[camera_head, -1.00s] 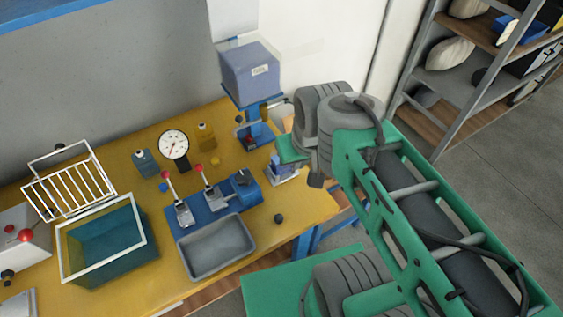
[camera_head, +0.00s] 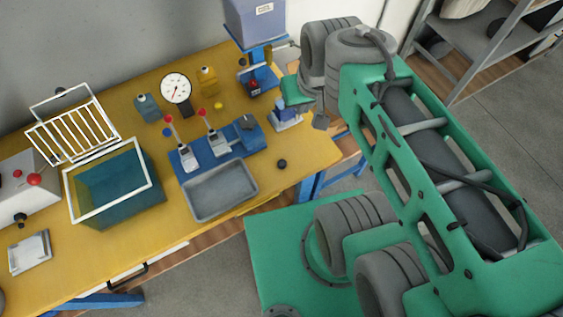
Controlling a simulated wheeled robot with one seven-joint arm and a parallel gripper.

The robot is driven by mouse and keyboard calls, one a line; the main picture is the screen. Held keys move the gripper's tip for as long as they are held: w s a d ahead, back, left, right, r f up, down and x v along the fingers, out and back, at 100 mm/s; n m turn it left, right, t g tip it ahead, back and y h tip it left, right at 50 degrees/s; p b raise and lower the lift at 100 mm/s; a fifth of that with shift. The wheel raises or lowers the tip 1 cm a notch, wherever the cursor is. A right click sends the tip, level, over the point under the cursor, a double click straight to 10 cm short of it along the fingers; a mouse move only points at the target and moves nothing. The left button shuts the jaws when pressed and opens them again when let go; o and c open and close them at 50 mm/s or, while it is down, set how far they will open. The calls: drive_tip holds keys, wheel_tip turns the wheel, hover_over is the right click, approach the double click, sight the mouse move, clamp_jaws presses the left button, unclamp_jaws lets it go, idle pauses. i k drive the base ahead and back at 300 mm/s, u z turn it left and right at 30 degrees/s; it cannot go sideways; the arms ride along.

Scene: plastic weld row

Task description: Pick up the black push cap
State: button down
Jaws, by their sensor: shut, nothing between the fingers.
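The black push cap (camera_head: 282,164) is a small dark round piece. It lies alone on the yellow bench top (camera_head: 240,222), right of the grey tray and near the bench's front right edge. My gripper is not in view. My green and grey arm reaches up the right side, and its grey elbow joint is right of and above the cap in the picture. The cap is fully visible, with nothing touching it.
A grey tray (camera_head: 219,192), blue toggle-clamp fixture (camera_head: 222,145), blue-white device (camera_head: 286,117) and dial gauge (camera_head: 176,89) stand near the cap. A teal bin (camera_head: 113,188) and white rack (camera_head: 73,127) are left. A shelf (camera_head: 480,60) stands back right.

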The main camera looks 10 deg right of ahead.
sight(282, 163)
drive_tip(key=k, duration=0.5)
drive_tip(key=u, duration=1.55)
drive_tip(key=i, duration=0.35)
drive_tip(key=z, duration=0.05)
